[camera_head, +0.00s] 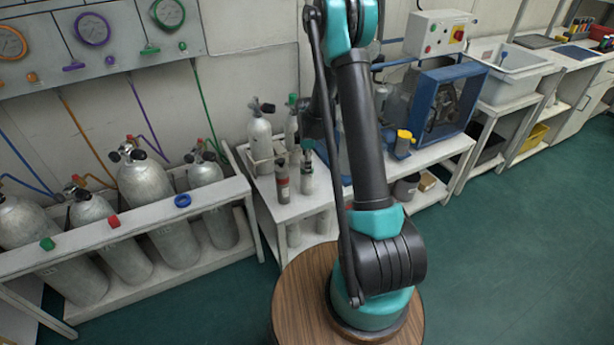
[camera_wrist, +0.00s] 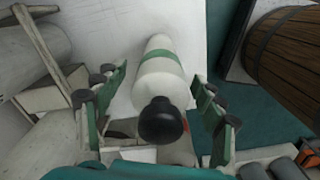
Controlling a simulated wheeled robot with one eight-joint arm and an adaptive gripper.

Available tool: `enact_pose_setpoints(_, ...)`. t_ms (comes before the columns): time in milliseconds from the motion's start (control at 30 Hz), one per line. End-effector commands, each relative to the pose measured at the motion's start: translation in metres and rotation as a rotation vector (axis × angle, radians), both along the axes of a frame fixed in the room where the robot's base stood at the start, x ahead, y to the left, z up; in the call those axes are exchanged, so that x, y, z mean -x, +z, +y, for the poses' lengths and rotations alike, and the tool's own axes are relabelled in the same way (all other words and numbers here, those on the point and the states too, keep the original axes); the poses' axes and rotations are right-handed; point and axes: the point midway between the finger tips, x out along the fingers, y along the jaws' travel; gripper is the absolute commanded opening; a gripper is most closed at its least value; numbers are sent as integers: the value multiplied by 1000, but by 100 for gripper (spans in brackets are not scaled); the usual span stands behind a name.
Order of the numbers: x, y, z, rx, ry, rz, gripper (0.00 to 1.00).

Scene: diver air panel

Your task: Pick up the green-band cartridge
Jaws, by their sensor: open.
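The green-band cartridge is a pale cylinder (camera_wrist: 158,82) with a green band and a black knob at its near end, in the middle of the wrist view. My gripper (camera_wrist: 155,92) is open, with one finger on each side of the cartridge. Gaps show between the fingers and its sides. In the head view my arm hides most of the gripper. Small cylinders stand there on the white bench beside the arm, one with a red band (camera_head: 282,184); I cannot tell for sure which is the green-band one.
A rack (camera_head: 150,217) of large grey cylinders stands at left, with green, red and blue pieces on its rail. A taller pale cylinder (camera_head: 260,140) stands at the back of the bench. A blue-framed machine (camera_head: 452,100) is at right. The green floor (camera_head: 520,240) is clear at right.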

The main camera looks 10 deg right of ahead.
Motion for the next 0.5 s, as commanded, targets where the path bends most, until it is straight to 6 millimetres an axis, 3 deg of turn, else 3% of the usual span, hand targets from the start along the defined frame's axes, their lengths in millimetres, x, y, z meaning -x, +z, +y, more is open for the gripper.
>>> enact_pose_setpoints(233, 0, -1, 0, 0, 0, 0, 68)
enact_pose_setpoints(500, 0, -1, 0, 0, 0, 0, 35)
